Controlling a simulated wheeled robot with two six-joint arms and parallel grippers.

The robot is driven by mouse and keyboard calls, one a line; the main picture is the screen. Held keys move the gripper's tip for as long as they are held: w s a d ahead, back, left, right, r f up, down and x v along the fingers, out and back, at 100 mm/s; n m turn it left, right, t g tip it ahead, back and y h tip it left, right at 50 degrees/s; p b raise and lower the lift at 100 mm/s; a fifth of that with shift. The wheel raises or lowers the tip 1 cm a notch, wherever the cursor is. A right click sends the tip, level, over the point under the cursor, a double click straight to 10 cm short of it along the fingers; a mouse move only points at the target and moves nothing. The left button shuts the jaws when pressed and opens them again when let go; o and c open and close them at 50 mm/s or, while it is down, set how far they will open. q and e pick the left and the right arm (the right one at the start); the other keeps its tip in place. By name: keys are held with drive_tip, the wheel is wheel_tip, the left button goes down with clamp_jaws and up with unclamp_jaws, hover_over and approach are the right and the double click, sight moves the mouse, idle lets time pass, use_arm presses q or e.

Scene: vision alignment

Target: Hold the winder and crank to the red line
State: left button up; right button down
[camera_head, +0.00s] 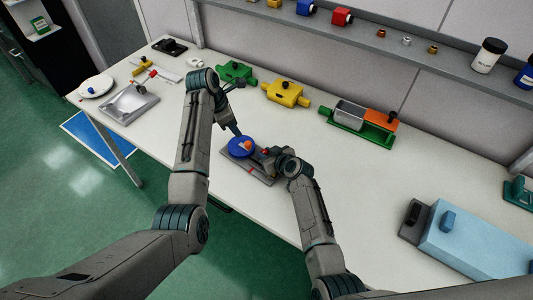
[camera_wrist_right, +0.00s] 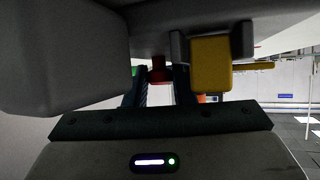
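The winder is a blue disc (camera_head: 240,147) with an orange-red knob (camera_head: 248,146), on a grey base (camera_head: 262,181) on the table. My left gripper (camera_head: 237,110) is above and behind the disc; its fingers look spread, one pointing down close to the disc's far edge. Contact is unclear. My right gripper (camera_head: 264,155) is low, just right of the disc, over the base. In the right wrist view its fingers (camera_wrist_right: 160,88) stand apart with a red piece (camera_wrist_right: 157,70) showing between their tips, not clearly gripped. A red line cannot be made out.
Green (camera_head: 236,72) and yellow (camera_head: 286,93) blocks stand behind the winder. A green tray (camera_head: 372,138) with grey and orange parts is farther right. A light-blue box (camera_head: 470,240) stands at the right. A metal tray (camera_head: 128,103) and white plate (camera_head: 96,87) are left.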

drive_tip(key=c, duration=1.1)
unclamp_jaws()
